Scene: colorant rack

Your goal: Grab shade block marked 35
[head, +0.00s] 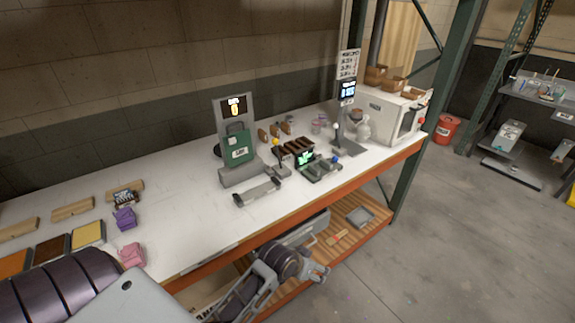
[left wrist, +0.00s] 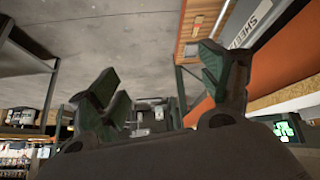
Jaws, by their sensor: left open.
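No block with a readable 35 shows. Flat colour tiles lie at the left of the white bench: a yellow one (head: 88,234), a dark brown one (head: 50,248) and an orange one (head: 12,263). A purple piece (head: 125,218) and a pink piece (head: 131,255) sit beside them. My left gripper (head: 316,272) is low in front of the bench, by the lower shelf and well away from these pieces. In the left wrist view its dark green-padded fingers (left wrist: 170,90) are spread, with nothing between them. My right gripper is not in view.
A grey stand with a green box (head: 238,148), a brown rack (head: 296,146) and a white machine (head: 388,115) occupy the bench's middle and right. The orange bench edge (head: 350,178) lies above the wooden lower shelf (head: 372,235). Open floor lies at the right.

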